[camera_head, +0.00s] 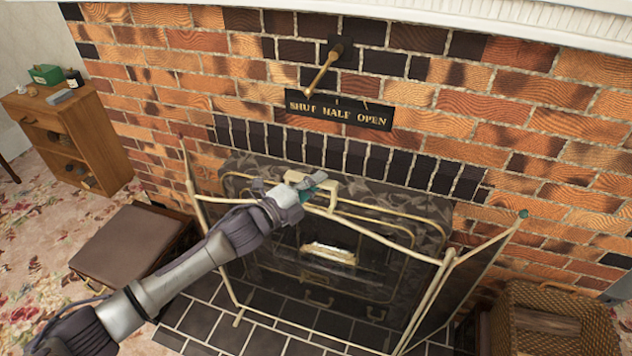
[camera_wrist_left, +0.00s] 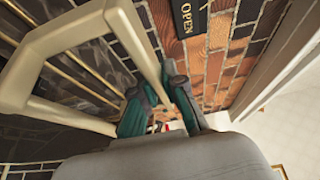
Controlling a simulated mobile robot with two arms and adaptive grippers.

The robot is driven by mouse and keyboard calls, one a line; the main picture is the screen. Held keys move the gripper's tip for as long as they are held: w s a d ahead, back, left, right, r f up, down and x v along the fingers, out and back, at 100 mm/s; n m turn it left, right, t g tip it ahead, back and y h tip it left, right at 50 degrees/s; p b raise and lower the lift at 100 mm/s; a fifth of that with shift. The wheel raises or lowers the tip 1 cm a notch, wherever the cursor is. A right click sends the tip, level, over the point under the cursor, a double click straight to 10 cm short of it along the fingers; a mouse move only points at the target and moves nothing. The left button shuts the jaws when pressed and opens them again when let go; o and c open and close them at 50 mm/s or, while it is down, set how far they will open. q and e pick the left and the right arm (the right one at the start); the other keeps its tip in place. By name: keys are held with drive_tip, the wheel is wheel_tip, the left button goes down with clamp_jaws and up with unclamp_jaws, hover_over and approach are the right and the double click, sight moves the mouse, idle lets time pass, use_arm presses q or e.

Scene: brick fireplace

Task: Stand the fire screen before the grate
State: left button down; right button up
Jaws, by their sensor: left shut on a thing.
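The fire screen (camera_head: 385,241) has a pale gold frame, dark see-through mesh and folding side wings. It stands upright on the dark hearth tiles in front of the grate (camera_head: 328,255), which shows through the mesh. My left gripper (camera_head: 318,188) is at the handle (camera_head: 327,203) on top of the screen's middle panel and is shut on it. In the left wrist view the teal-padded fingers (camera_wrist_left: 158,100) are close together at the pale handle bar (camera_wrist_left: 135,40). The fingers partly hide the handle. My right gripper is in neither view.
A wicker basket (camera_head: 555,318) stands at the right of the hearth. A brown-topped box (camera_head: 130,243) sits at the left, under my left arm. A wooden cabinet (camera_head: 75,140) stands further left. A brass lever (camera_head: 322,75) juts from the bricks above a sign (camera_head: 338,110).

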use_arm(q)
drive_tip(key=shift+r, duration=0.45)
drive_tip(key=c, duration=1.2)
unclamp_jaws()
drive_tip(key=shift+o, duration=1.3)
drive_tip(key=shift+s+f, duration=0.1)
drive_tip(key=shift+f, duration=0.5)
drive_tip(key=shift+o, duration=0.5)
drive_tip(key=shift+r, duration=0.15)
drive_tip(key=shift+r, duration=0.1)
drive_tip(key=shift+s+a, duration=0.1)
drive_tip(key=shift+a, duration=0.05)
